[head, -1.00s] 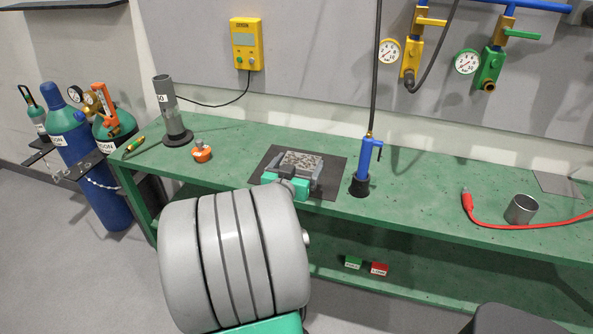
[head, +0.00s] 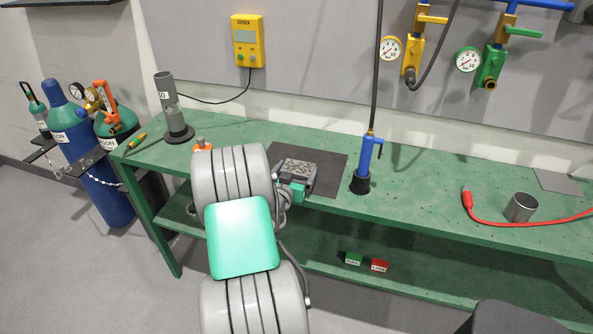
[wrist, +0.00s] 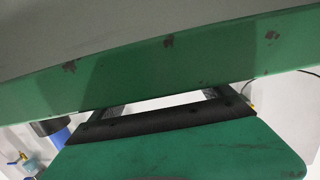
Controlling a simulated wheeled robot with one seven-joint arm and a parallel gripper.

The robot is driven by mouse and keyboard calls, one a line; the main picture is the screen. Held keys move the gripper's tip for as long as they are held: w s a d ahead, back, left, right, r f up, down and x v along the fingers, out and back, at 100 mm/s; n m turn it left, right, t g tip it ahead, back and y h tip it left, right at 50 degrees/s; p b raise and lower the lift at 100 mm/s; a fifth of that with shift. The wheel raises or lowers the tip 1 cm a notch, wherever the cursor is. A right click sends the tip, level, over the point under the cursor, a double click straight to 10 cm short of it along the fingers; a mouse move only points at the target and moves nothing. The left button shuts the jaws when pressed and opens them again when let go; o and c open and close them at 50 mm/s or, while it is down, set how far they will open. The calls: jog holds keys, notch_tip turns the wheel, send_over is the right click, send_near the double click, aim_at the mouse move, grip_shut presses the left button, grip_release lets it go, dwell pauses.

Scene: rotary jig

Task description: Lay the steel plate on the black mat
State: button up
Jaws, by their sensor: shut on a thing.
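The black mat (head: 326,164) lies flat on the green bench, left of the blue torch. My gripper (head: 298,174) is over the mat. A flat, speckled grey piece, which I take for the steel plate (head: 298,167), shows at the gripper, and the gripper is shut on it. The plate looks roughly level. I cannot tell whether it touches the mat. My arm hides the mat's left front part. The wrist view seems upside down and shows mostly my green and black gripper housing (wrist: 180,150); the plate is not clear there.
The blue torch (head: 366,160) stands in a black foot close right of the mat. A grey tube (head: 168,95) on a stand and a mostly hidden orange item (head: 202,146) are to the left. A metal cup (head: 520,208), red cable (head: 500,223) and dark sheet (head: 558,182) are at right.

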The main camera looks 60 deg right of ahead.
jog(key=o, duration=1.8)
jog(key=shift+f, duration=0.1)
jog(key=shift+a, duration=0.3)
jog(key=b+v, duration=0.2)
jog(key=v, duration=0.9)
jog(key=w+a+f+n+t+y, duration=0.1)
jog(key=w+a+n+y, duration=0.35)
jog(key=a, duration=0.65)
jog(key=w+a+f+n+t+y, duration=0.1)
jog(key=w+a+y, duration=0.4)
jog(key=w+a, duration=0.45)
jog(key=s+a+r+n+y, duration=0.1)
jog(key=s+a+n+y, duration=0.1)
jog(key=a, duration=0.5)
jog(key=s+a+r+n+g+y, duration=0.1)
jog(key=s+a+n+y, duration=0.1)
jog(key=a+n, duration=0.3)
jog(key=s+a+r+n+y, duration=0.1)
jog(key=s+a+n+y, duration=0.1)
jog(key=a, duration=0.9)
jog(key=shift+s+n+g, duration=0.4)
jog(key=shift+s+n, duration=0.1)
jog(key=shift+n, duration=0.45)
